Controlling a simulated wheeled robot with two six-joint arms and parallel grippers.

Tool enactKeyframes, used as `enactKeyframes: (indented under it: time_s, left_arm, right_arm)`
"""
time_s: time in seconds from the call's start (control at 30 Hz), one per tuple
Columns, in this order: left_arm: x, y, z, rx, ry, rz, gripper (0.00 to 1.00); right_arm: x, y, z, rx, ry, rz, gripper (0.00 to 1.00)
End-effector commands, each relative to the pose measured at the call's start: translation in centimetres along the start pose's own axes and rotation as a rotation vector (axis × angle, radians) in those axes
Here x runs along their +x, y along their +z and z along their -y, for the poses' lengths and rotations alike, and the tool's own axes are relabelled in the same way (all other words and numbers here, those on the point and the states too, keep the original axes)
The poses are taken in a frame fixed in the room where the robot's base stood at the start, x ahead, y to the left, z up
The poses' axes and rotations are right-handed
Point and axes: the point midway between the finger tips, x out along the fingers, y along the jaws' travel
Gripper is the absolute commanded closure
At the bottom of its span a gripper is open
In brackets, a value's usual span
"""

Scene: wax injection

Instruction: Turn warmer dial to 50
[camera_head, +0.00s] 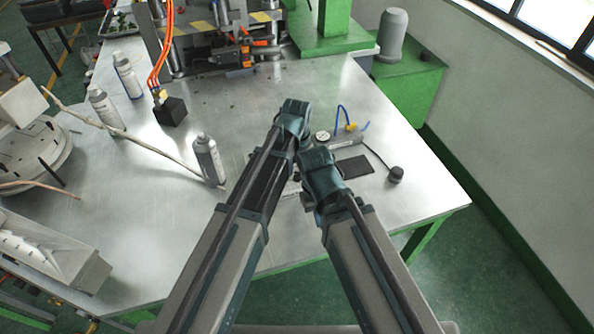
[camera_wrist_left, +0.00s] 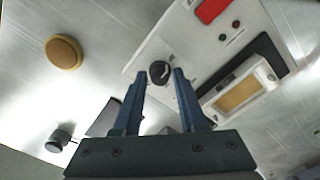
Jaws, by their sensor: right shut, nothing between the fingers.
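The warmer is a pale panel (camera_wrist_left: 188,45) in the left wrist view, with a red display (camera_wrist_left: 210,10) and a black round dial (camera_wrist_left: 159,72) bearing a light mark. My left gripper (camera_wrist_left: 159,76) is open, and its two blue fingertips appear on either side of the dial in that view. I cannot tell whether they touch it. In the head view my left gripper (camera_head: 293,118) is over the table, with its fingers hidden. My right gripper (camera_head: 322,172) is just below and right of it, shut and empty. The arms hide most of the warmer there.
A black cylinder (camera_head: 396,174) on a cable and a dark mat (camera_head: 354,167) lie right of the grippers. A spray can (camera_head: 208,160) stands to the left. A tan disc (camera_wrist_left: 63,52) lies beside the warmer. The table's right end is clear.

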Motion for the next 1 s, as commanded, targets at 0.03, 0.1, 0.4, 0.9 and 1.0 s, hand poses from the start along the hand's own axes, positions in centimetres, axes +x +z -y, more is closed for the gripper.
enactKeyframes:
  time_s: [0.03, 0.1, 0.4, 0.9, 1.0]
  left_arm:
    - [0.00, 0.00, 0.00, 0.000, 0.000, 0.000, 0.70]
    - [0.00, 0.00, 0.00, 0.000, 0.000, 0.000, 0.82]
    - [0.01, 0.00, 0.00, 0.001, 0.000, 0.000, 1.00]
    - [0.01, 0.01, 0.00, 0.238, 0.000, 0.000, 1.00]
    - [0.01, 0.01, 0.00, 0.333, 0.000, 0.000, 1.00]
  right_arm:
    - [0.00, 0.00, 0.00, 0.000, 0.000, 0.000, 1.00]
    - [0.00, 0.00, 0.00, 0.000, 0.000, 0.000, 1.00]
    - [0.01, 0.00, 0.00, 0.000, 0.000, 0.000, 1.00]
    - [0.01, 0.00, 0.00, 0.000, 0.000, 0.000, 1.00]
    - [0.01, 0.00, 0.00, 0.000, 0.000, 0.000, 1.00]
